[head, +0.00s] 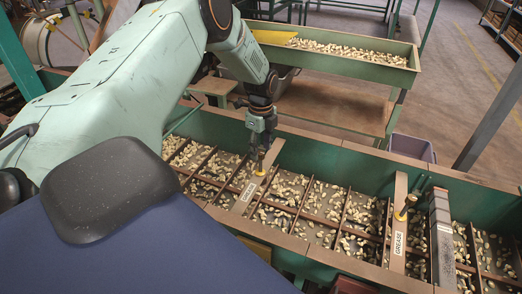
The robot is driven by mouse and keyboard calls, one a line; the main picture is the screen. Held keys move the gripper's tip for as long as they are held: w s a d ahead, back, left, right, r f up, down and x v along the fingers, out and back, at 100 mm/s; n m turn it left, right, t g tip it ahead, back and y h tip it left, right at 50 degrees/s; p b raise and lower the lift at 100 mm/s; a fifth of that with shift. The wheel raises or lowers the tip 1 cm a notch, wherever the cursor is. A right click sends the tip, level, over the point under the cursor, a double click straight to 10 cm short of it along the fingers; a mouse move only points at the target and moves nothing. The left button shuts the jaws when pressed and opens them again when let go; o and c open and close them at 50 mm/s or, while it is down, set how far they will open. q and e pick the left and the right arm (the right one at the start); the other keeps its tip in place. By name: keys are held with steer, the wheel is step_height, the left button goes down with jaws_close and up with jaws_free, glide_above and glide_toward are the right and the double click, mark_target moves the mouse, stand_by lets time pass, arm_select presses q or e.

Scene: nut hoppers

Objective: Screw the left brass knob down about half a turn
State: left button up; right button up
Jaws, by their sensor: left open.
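The left brass knob (260,172) stands on a pale crossbar (240,207) over the hopper, and only its lower part shows. My left gripper (261,158) points down right above the knob. It is open, with its fingertips at or around the top of the knob; I cannot tell whether they touch it. A second brass knob (403,208) stands upright on another pale crossbar, labelled GREASE (397,243), to the right. My right gripper is not in view.
The long green hopper (345,160) is split by brown dividers and holds many nuts. A dark-and-grey block (441,235) stands right of the second knob. Behind are a green tray of nuts (340,50) and a purple bin (411,146). Space above the hopper's right half is clear.

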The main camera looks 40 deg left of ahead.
mark_target(261, 152)
arm_select(q)
step_height(261, 152, up, 11)
steer(key=shift+f, duration=0.2)
stand_by(0.6)
